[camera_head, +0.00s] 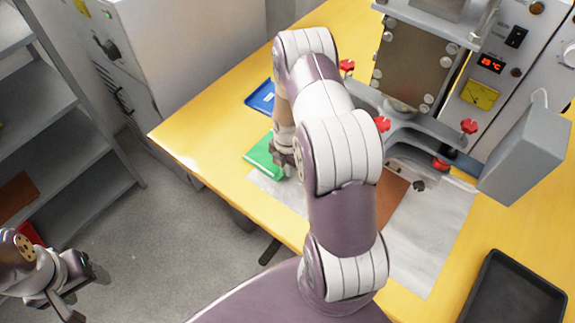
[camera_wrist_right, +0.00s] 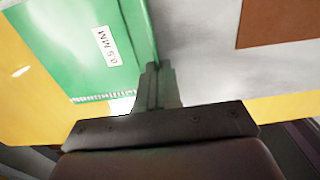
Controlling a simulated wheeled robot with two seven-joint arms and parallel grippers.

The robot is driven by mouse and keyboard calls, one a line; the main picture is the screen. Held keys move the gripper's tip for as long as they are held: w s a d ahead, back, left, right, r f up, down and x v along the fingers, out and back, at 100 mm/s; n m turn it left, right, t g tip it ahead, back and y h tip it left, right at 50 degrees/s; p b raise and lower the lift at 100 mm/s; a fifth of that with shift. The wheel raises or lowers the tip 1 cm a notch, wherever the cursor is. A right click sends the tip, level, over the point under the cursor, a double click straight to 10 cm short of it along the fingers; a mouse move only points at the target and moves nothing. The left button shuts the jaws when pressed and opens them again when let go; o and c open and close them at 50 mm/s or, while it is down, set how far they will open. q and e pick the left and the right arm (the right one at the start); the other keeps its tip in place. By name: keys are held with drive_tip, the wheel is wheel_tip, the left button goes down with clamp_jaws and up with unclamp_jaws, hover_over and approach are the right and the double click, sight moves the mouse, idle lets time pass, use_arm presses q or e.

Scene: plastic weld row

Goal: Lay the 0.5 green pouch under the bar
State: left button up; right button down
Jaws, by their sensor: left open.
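The green pouch (camera_head: 262,158) lies on the yellow table near its left edge, beside the grey sheet. In the right wrist view the pouch (camera_wrist_right: 75,45) carries a white "0.5 MM" label. My right gripper (camera_head: 284,158) is down at the pouch's right edge. In the wrist view its fingertips (camera_wrist_right: 157,70) are close together at that edge; whether they grip it I cannot tell. The grey bar (camera_head: 405,135) of the weld machine stands further right, partly hidden by my right arm. My left gripper (camera_head: 82,285) is open and empty, above the floor at lower left.
A blue pouch (camera_head: 260,97) lies behind the green one. A brown piece (camera_head: 391,197) lies on the grey sheet (camera_head: 432,235), in front of the machine. Red knobs (camera_head: 469,126) and a grey box (camera_head: 525,155) stand around the bar. A black tray (camera_head: 487,283) is at lower right.

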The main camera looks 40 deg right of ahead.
drive_tip(key=shift+f, duration=0.2)
drive_tip(key=c, duration=1.3)
unclamp_jaws()
drive_tip(key=shift+c, duration=0.2)
wheel_tip(320, 180, up, 12)
drive_tip(key=s+a+r+m, duration=0.4)
drive_tip(key=a+m, duration=0.3)
drive_tip(key=m, duration=0.3)
drive_tip(key=s+a+r+m+t, duration=0.1)
drive_tip(key=s+a+r+m, duration=0.3)
drive_tip(key=m, duration=0.7)
drive_tip(key=s+a, duration=0.2)
drive_tip(key=a, duration=0.2)
drive_tip(key=shift+r, duration=0.4)
